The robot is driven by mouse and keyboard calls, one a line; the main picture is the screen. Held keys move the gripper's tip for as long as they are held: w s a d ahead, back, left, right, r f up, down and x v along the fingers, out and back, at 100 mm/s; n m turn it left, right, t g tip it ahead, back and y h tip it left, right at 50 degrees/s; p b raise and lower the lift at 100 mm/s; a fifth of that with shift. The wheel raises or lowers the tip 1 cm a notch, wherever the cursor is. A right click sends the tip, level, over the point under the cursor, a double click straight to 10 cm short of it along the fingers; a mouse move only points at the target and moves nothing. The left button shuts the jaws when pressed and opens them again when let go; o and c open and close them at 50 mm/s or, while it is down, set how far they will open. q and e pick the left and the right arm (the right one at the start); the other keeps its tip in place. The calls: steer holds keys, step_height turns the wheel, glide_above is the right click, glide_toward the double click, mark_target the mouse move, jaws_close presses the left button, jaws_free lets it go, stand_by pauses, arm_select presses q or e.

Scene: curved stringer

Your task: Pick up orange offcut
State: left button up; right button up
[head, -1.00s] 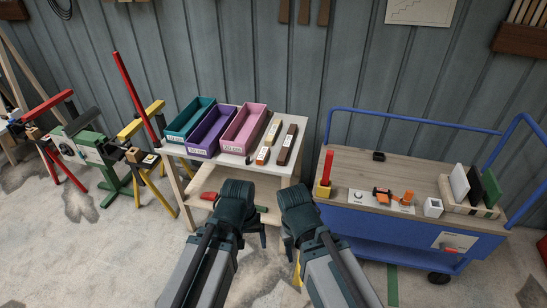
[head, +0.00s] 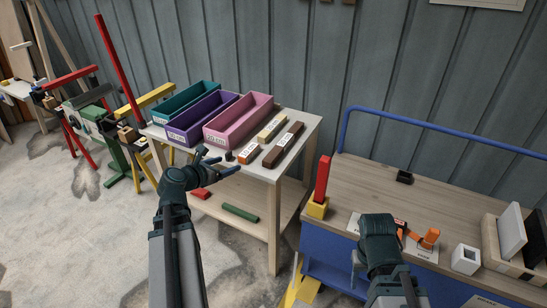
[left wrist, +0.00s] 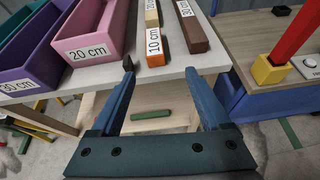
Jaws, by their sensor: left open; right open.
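The orange offcut (head: 249,153), a short block with a white 10 cm label, lies near the front edge of the pale table. It also shows in the left wrist view (left wrist: 153,47), just beyond the fingertips. My left gripper (head: 211,156) is open and empty at the table's front, to the left of the offcut and apart from it. In the left wrist view its open fingers (left wrist: 160,70) point towards the table edge, the offcut roughly between their lines. My right gripper (head: 377,228) is over the cart's front edge; its fingers are mostly hidden.
Teal, purple (head: 201,117) and pink (head: 238,121) bins stand left of the offcut. A beige block (head: 272,128) lies behind it and a long brown block (head: 284,144) to its right. A small dark piece (head: 229,156) sits left of it. The wooden-topped cart (head: 445,203) stands right.

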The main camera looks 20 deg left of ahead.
mark_target(243, 155)
arm_select(q)
steer(key=shift+n, duration=0.4)
steer(key=b+x, duration=0.1)
steer(key=x, duration=0.1)
steer(key=b+x, duration=0.1)
steer(key=x, duration=0.2)
steer(key=a+b+x, duration=0.1)
steer(key=x, duration=0.1)
steer(key=shift+w, duration=0.2)
steer(key=shift+w+d+f, duration=0.15)
steer(key=shift+w, duration=0.4)
steer(key=b+x, duration=0.2)
steer(key=x, duration=0.3)
steer(key=shift+w+f, duration=0.1)
steer(key=shift+w, duration=0.25)
steer(key=shift+s, duration=0.1)
steer(key=shift+c, duration=0.3)
jaws_close()
